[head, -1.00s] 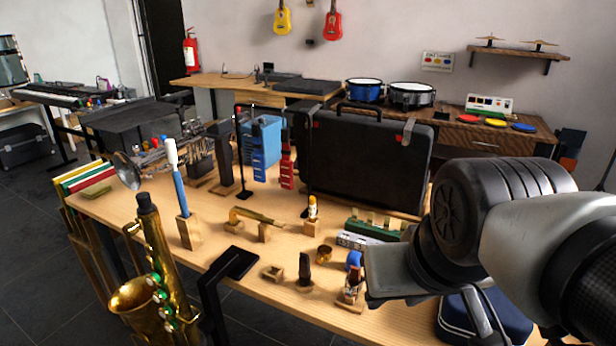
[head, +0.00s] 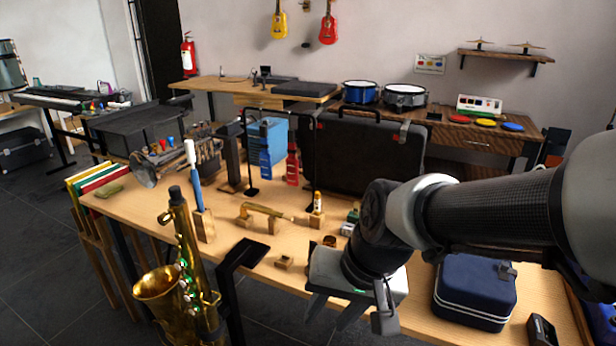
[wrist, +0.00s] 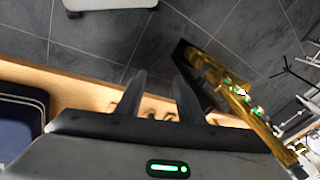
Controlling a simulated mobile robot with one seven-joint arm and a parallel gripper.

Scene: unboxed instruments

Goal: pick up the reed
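I cannot single out the reed for certain in either view; the small items at the table's front edge are tiny or hidden behind my gripper. My gripper (head: 330,318) hangs over the table's front edge in the head view, pointing down. In the wrist view its two fingers (wrist: 158,78) stand apart with nothing held between them. Small wooden-coloured items (wrist: 150,109) show beyond and between the fingers, too small to name. A small wooden block (head: 284,262) sits just left of my gripper. A green case (head: 353,215) is mostly hidden by my arm.
A gold saxophone (head: 180,275) stands at the front left, beside a black bracket (head: 244,254). A blue case (head: 475,290) is to the right. A brass piece on blocks (head: 264,211), a small bottle (head: 317,203) and a large black case (head: 366,155) stand behind.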

